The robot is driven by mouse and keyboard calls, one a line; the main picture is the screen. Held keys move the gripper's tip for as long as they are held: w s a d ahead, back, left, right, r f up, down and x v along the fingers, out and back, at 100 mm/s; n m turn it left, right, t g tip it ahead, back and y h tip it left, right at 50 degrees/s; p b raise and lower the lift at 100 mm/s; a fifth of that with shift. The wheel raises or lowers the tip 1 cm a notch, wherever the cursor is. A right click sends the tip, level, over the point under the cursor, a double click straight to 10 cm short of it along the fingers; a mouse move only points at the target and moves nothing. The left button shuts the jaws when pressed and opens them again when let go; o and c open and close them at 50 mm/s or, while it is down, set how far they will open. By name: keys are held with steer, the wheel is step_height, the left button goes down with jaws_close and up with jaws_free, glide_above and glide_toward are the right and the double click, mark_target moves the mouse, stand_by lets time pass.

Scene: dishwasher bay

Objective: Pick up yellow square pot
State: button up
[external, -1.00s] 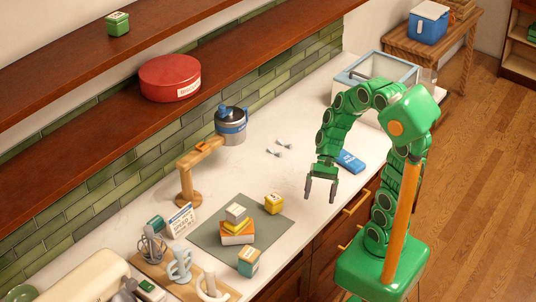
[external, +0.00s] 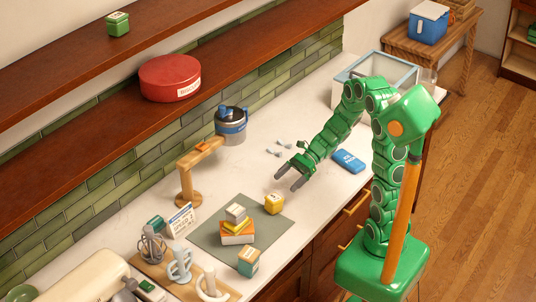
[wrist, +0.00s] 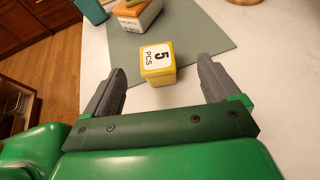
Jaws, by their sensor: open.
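The yellow square pot (external: 274,203) is a small yellow box-like pot at the right corner of a grey-green mat (external: 207,241) on the counter. In the wrist view the pot (wrist: 158,64) has a white label reading "5 PCS" and lies just beyond and between the fingertips. My gripper (external: 287,181) is open and empty, a short way up and to the right of the pot in the external view. Its two grey fingers (wrist: 163,83) show apart in the wrist view, not touching the pot.
A stack of boxes (external: 236,232) stands mid-mat, with a teal box (external: 248,262) at the mat's front edge. A wooden stand (external: 190,180) and a blue-grey canister (external: 231,125) stand behind. A blue packet (external: 348,161) lies right of my gripper. The counter around the pot's right is clear.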

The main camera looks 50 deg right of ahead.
mark_target(274, 197)
steer(key=shift+x, duration=1.05)
steer(key=a+f, duration=0.2)
steer(key=a, duration=0.1)
steer(key=shift+a+f, duration=0.15)
steer(key=shift+w+a+f, duration=0.15)
steer(key=shift+a+f, duration=0.15)
steer(key=shift+a, duration=0.35)
steer(key=c, duration=1.2)
